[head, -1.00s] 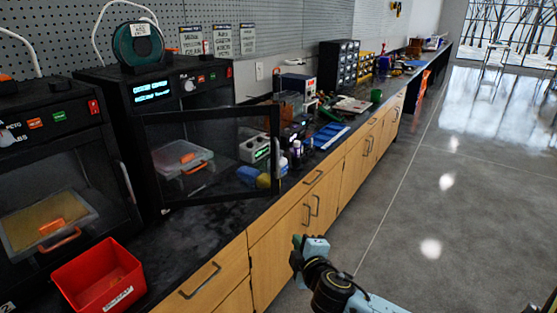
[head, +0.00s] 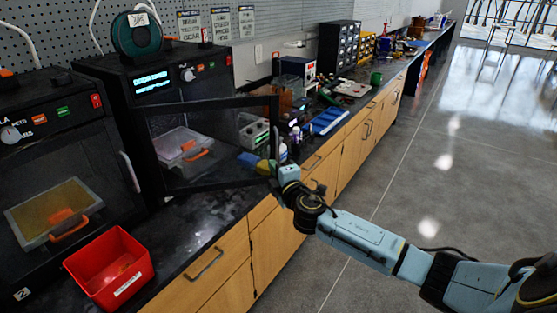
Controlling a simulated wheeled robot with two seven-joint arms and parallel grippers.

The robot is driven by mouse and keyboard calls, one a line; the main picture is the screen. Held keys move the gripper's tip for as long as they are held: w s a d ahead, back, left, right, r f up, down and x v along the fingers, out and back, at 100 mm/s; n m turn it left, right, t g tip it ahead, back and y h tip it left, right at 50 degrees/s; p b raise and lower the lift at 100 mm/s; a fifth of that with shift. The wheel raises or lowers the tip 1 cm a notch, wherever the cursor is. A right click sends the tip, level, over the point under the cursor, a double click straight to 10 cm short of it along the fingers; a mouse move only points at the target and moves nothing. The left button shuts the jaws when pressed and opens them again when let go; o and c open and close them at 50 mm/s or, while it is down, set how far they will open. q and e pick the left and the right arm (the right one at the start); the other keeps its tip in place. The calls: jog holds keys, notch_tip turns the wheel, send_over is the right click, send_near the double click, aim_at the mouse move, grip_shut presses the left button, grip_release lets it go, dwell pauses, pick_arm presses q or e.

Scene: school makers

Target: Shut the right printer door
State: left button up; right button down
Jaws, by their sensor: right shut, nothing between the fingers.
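The right printer (head: 160,75) is a black box with a lit blue display and a green spool on top. Its dark-framed glass door (head: 212,103) stands open, swung out over the counter. A clear box with an orange handle (head: 184,148) shows through the glass. My right gripper (head: 271,167) is at the door's free outer edge, near its lower corner. It is shut, with nothing seen in it. Whether it touches the door I cannot tell. My left gripper is not in view.
The left printer (head: 50,120) has its door shut. A red bin (head: 112,268) stands on the dark counter (head: 190,230) in front. Blue trays (head: 328,121) and tools lie further along the counter. The grey floor (head: 400,190) on the right is clear.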

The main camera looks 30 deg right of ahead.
jog(key=shift+w+d+b, duration=0.3)
jog(key=shift+w+d, duration=1.4)
